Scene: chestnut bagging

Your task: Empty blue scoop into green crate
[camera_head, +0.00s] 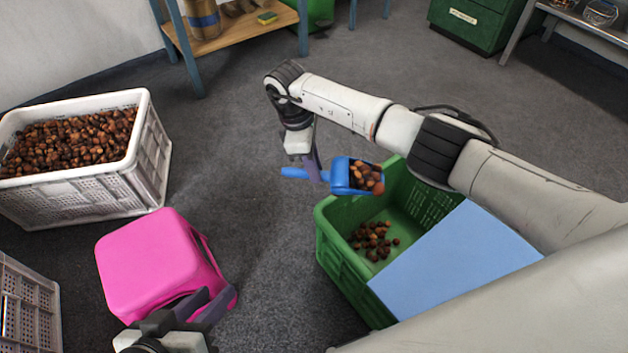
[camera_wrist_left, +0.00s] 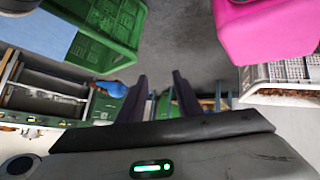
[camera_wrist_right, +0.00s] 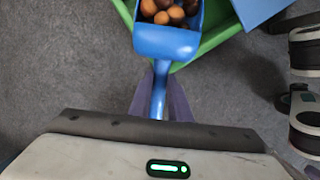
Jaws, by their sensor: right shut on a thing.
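My right gripper (camera_head: 313,170) is shut on the scoop's handle. The right wrist view also shows the scoop (camera_wrist_right: 165,42) with chestnuts in it, and the crate's green rim (camera_wrist_right: 212,42) beyond. Several chestnuts lie on the crate floor. My left gripper (camera_head: 210,300) is open and empty beside the pink stool; its fingers stand apart in the left wrist view (camera_wrist_left: 158,85).
A light blue panel (camera_head: 455,260) covers part of the green crate. A white crate (camera_head: 150,165) full of chestnuts stands at left, with the pink stool (camera_head: 148,265) in front. A wooden shelf (camera_head: 235,35) stands behind. Grey floor (camera_head: 240,150) is clear between.

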